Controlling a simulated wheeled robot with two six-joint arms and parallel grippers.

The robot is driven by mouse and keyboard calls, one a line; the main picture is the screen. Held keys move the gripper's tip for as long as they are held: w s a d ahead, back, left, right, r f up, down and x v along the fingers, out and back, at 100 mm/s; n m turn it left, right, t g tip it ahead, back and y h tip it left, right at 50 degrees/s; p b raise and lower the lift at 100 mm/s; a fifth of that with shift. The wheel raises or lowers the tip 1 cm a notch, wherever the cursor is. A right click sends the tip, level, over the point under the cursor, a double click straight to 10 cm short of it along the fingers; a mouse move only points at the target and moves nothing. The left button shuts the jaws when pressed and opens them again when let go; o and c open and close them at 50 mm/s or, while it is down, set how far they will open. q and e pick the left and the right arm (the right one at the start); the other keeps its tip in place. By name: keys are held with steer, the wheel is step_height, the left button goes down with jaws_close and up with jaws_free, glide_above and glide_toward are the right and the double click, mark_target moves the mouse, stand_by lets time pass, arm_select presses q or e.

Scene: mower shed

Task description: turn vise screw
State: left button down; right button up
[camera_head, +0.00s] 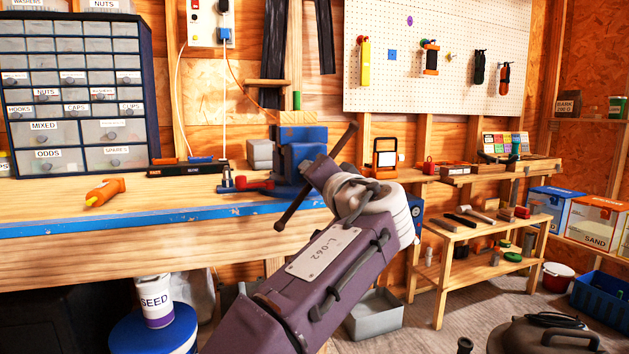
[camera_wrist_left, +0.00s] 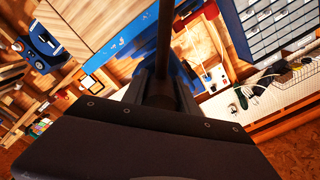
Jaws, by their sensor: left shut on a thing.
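The blue bench vise (camera_head: 300,150) stands at the front edge of the workbench, partly hidden behind my arm. Its dark handle bar (camera_head: 295,208) runs on a slant from lower left to upper right, with a knob at each end. My left gripper (camera_head: 318,172) is at the middle of the bar, shut on it. In the left wrist view the bar (camera_wrist_left: 165,45) rises from between the fingers (camera_wrist_left: 160,90), and blue vise parts show behind it. The vise screw itself is hidden by my gripper. My right gripper is not in view.
A grey bin (camera_head: 375,315) is on the floor, and a low wooden stand (camera_head: 470,235) is at right.

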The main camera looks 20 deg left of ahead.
arm_select(q)
steer(key=shift+a+r, duration=0.1)
steer(key=shift+r, duration=0.15)
steer(key=c, duration=1)
jaws_free()
steer(key=shift+o, duration=0.2)
steer(key=shift+f, duration=0.1)
steer(key=shift+s, duration=0.1)
steer(key=v, duration=0.9)
